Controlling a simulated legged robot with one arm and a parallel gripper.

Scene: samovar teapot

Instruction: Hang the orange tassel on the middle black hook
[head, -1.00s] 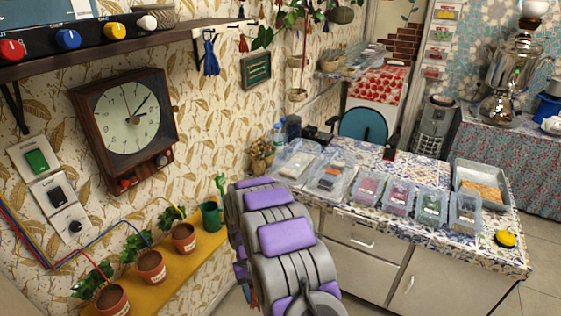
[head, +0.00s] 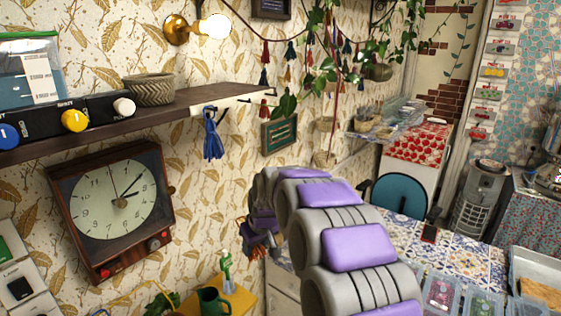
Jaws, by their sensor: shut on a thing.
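My gripper (head: 262,228) is partly hidden behind my own arm, below and right of the hook strip. It is shut on the orange tassel (head: 254,252), whose strands show dark orange under the jaws. The rack of black hooks (head: 238,99) is on a pale strip along the right end of the wall shelf. A blue tassel (head: 212,138) hangs from the left hook. The right hook (head: 270,92) shows empty at the shelf's end. The middle hook is too small to make out clearly. The held tassel is apart from the hooks.
The shelf (head: 130,118) carries a woven basket (head: 149,90) and a box with knobs. A wall clock (head: 112,208) is below it. A lit lamp (head: 213,27), a green framed sign (head: 279,133) and hanging plants are nearby. A green mug (head: 214,302) and cactus stand low.

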